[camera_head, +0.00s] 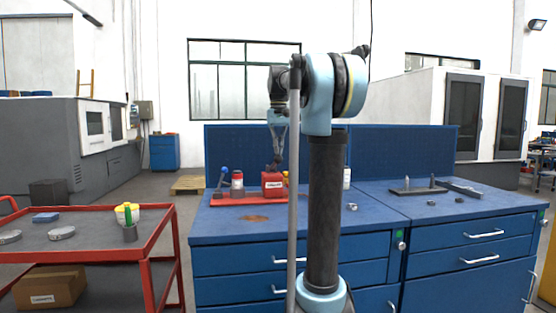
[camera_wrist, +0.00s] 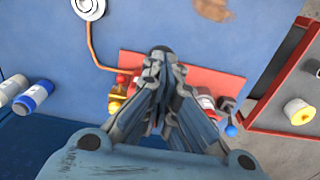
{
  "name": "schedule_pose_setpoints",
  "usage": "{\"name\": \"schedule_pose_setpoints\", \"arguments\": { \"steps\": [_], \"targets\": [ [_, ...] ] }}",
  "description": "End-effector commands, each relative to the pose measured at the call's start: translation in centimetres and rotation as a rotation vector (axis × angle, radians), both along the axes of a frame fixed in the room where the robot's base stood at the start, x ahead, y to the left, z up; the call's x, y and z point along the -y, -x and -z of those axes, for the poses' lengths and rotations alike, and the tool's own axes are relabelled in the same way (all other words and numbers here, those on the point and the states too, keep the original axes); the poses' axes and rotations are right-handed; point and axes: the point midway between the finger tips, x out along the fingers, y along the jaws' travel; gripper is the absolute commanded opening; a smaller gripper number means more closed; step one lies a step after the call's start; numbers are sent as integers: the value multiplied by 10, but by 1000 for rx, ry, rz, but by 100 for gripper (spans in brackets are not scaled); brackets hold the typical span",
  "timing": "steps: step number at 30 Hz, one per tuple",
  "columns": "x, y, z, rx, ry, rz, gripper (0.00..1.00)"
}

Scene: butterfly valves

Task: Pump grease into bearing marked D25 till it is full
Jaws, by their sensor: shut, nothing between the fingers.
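My gripper (camera_head: 275,163) is shut and empty, pointing down just above a red block-like unit (camera_head: 273,185) on a red tray (camera_head: 250,200). I cannot tell whether its tips touch the unit. In the wrist view my shut fingertips (camera_wrist: 161,52) lie over the red tray (camera_wrist: 215,82) and hide its middle. A copper-coloured tube (camera_wrist: 92,48) runs from the tray to a round white-and-grey bearing-like part (camera_wrist: 90,7) at the top edge. A lever with a blue knob (camera_head: 225,170) stands at the tray's left in the head view. I cannot read any D25 marking.
A bottle with a red band (camera_head: 237,182) stands on the tray beside the unit. Small metal parts (camera_head: 430,201) lie on the right bench. A red cart (camera_head: 90,240) stands left. The bench front (camera_head: 225,228) is mostly clear.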

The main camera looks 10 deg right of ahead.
Motion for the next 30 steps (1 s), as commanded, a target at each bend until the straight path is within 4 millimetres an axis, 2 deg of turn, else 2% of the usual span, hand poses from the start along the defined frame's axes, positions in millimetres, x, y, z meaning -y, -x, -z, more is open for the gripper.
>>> {"name": "schedule_pose_setpoints", "arguments": {
  "steps": [30],
  "targets": [
    [0, 12, 68, 1, 0, 0, 0]
  ]
}}
